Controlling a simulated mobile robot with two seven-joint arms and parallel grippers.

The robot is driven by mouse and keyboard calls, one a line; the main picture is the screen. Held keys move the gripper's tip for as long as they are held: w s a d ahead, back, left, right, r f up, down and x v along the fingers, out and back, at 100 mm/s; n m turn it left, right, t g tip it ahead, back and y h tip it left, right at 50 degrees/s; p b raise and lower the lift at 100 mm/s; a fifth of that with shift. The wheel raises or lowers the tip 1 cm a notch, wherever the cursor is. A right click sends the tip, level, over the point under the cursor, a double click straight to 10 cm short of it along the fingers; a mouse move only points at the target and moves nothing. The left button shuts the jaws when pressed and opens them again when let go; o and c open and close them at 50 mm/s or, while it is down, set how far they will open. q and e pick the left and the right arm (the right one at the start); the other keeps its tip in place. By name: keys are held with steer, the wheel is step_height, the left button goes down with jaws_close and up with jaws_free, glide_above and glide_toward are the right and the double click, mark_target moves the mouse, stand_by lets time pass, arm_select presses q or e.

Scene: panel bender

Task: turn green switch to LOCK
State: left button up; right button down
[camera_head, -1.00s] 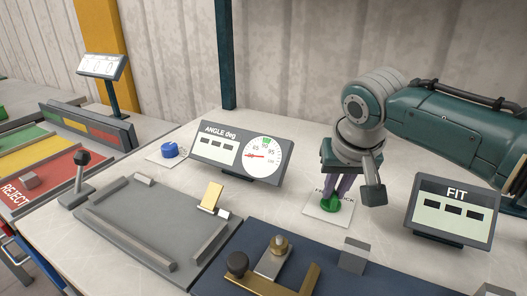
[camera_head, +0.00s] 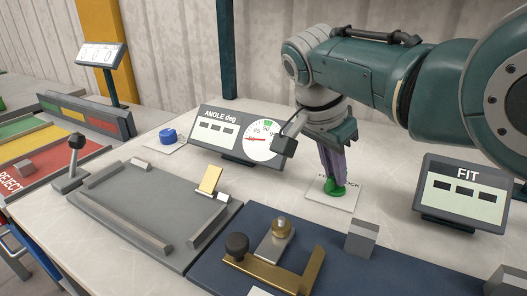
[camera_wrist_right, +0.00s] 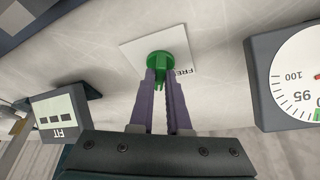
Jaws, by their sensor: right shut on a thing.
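The green switch (camera_head: 335,187) sits on a white label plate (camera_head: 333,199) on the bench, behind the dark blue plate. My right gripper (camera_head: 335,180) points down over it, its purple fingers shut on the switch knob. In the right wrist view the green switch (camera_wrist_right: 160,66) shows between the tips of my right gripper (camera_wrist_right: 160,78), with the letters "FRE" beside it. The rest of the lettering is covered or cut off by the fingers. My left gripper is not in view.
The angle display (camera_head: 237,137) stands just left of my right gripper, and the FIT display (camera_head: 461,193) stands to the right. A blue knob (camera_head: 168,135), a grey tray (camera_head: 150,212) and a dark blue fixture plate (camera_head: 340,262) share the bench.

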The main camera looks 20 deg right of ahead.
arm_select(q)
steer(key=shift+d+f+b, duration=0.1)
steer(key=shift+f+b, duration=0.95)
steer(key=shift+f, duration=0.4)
arm_select(e)
steer(key=shift+w+f+m+g, duration=0.1)
steer(key=shift+m+g, duration=0.3)
steer(key=shift+m, duration=0.5)
steer(key=c, duration=0.9)
jaws_free()
steer(key=shift+a+r, duration=0.1)
steer(key=shift+r, duration=0.3)
arm_select(q)
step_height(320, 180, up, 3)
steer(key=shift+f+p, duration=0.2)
steer(key=shift+p, duration=1.05)
arm_select(e)
steer(key=v, duration=0.9)
steer(key=shift+a+r, duration=0.1)
